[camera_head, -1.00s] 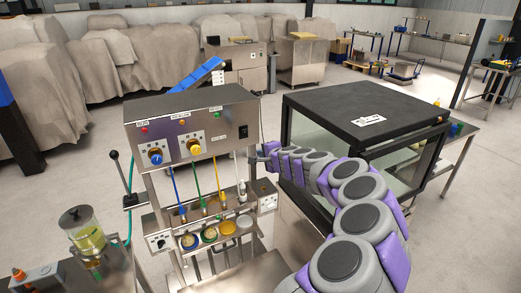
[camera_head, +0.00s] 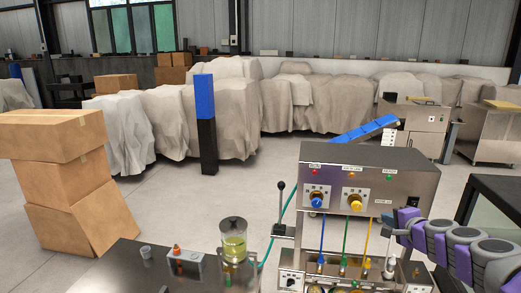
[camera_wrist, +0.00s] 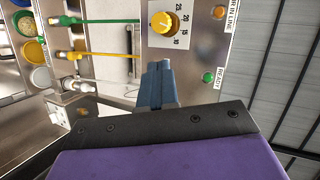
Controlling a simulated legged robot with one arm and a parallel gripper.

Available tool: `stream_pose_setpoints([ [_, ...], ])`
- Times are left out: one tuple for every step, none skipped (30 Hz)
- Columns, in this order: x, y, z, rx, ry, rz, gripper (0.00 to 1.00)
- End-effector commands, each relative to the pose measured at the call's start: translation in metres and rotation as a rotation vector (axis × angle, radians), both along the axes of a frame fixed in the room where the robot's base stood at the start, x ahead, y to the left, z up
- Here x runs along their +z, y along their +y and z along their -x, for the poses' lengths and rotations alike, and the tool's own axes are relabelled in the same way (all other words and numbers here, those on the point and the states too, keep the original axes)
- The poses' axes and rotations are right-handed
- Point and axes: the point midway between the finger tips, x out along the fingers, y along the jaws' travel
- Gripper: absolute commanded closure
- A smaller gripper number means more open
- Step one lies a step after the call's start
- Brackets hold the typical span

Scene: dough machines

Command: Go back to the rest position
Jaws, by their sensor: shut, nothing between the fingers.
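My gripper (camera_wrist: 157,82) shows in the wrist view with its two blue-grey fingers together and nothing between them. It is in front of the dough machine's steel panel, close to the yellow knob (camera_wrist: 164,23); I cannot tell whether it touches the panel. In the head view my purple and grey arm comes in from the right edge, and its end (camera_head: 393,229) is at the right side of the dough machine (camera_head: 375,165). The machine has a blue knob (camera_head: 316,199), a yellow knob (camera_head: 355,202) and a black switch (camera_head: 412,201).
A lever (camera_head: 280,200) and a clear jar with yellow-green contents (camera_head: 233,243) stand left of the machine. Stacked cardboard boxes (camera_head: 60,180) and a blue and black post (camera_head: 206,130) are further left. A black-topped cabinet (camera_head: 496,200) is at the right edge. Open floor lies behind.

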Motion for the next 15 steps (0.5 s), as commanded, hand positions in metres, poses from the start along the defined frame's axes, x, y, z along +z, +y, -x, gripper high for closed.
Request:
stream_pose_setpoints([
  [0.013, 0.035, 0.001, 0.084, 0.002, 0.032, 1.00],
  [0.018, 0.056, 0.003, 0.138, 0.006, 0.049, 1.00],
  [0.025, 0.083, 0.007, 0.206, 0.013, 0.074, 1.00],
  [0.028, 0.102, 0.011, 0.255, 0.020, 0.095, 1.00],
  [0.031, 0.121, 0.016, 0.306, 0.028, 0.113, 1.00],
  [0.035, 0.146, 0.025, 0.375, 0.041, 0.144, 1.00],
  [0.037, 0.165, 0.033, 0.426, 0.051, 0.168, 1.00],
  [0.038, 0.184, 0.042, 0.479, 0.065, 0.192, 1.00],
  [0.036, 0.209, 0.056, 0.551, 0.089, 0.224, 1.00],
  [0.036, 0.225, 0.067, 0.600, 0.105, 0.253, 1.00],
  [0.035, 0.242, 0.080, 0.651, 0.123, 0.281, 1.00],
  [0.030, 0.263, 0.098, 0.721, 0.154, 0.319, 1.00],
  [0.025, 0.276, 0.113, 0.771, 0.181, 0.350, 1.00],
  [0.021, 0.289, 0.129, 0.822, 0.209, 0.379, 1.00],
  [0.015, 0.304, 0.152, 0.885, 0.247, 0.424, 1.00],
])
